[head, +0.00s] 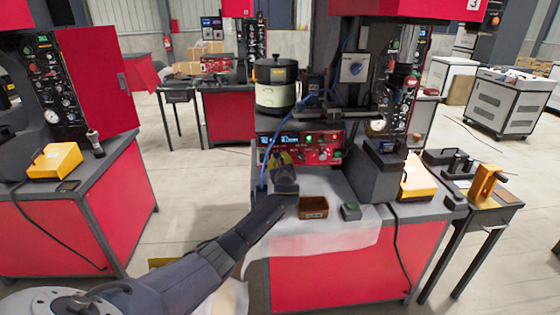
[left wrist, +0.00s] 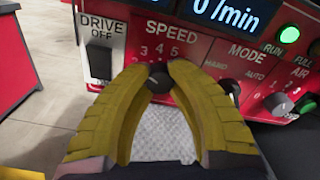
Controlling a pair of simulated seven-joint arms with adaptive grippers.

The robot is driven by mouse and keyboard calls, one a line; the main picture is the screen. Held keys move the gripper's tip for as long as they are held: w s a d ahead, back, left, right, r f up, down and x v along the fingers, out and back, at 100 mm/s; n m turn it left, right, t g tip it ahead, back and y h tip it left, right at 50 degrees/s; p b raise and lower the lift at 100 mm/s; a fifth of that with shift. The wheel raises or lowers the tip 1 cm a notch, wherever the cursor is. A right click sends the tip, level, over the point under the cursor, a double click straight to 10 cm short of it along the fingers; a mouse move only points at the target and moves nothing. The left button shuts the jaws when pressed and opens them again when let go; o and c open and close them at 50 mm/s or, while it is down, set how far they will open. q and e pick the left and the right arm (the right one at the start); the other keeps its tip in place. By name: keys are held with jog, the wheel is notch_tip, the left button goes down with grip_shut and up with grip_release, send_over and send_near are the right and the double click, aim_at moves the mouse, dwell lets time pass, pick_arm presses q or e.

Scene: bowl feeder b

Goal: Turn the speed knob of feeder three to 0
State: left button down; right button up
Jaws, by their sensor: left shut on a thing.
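The speed knob (left wrist: 158,82) is small, round and black, under the word SPEED on a red control panel (left wrist: 205,46) in the left wrist view. The digits 3, 4 and 5 show above it; the rest of its scale and its pointer are hidden or unclear. My left gripper (left wrist: 158,72) has yellow curved fingers closed around the knob. In the head view, the left gripper (head: 280,158) is at the left part of the panel (head: 328,155) and hides the knob. The right gripper is in neither view.
Above the panel is a bowl feeder (head: 276,98). A brown tray (head: 313,207) and a green-topped box (head: 351,211) stand on the bench in front. In the left wrist view, a DRIVE OFF switch (left wrist: 100,62) is left of the knob and a MODE knob (left wrist: 229,87) right.

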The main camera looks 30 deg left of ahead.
pick_arm(q)
jog(key=n, duration=1.3)
jog(key=shift+s+a+n, duration=0.1)
jog(key=shift+a+n, duration=0.15)
jog(key=shift+n, duration=0.15)
dwell(0.4)
jog(key=c, duration=1.5)
grip_release()
jog(key=shift+s+a, duration=0.1)
jog(key=o, duration=0.4)
jog(key=shift+f, duration=0.1)
jog(key=shift+d, duration=0.2)
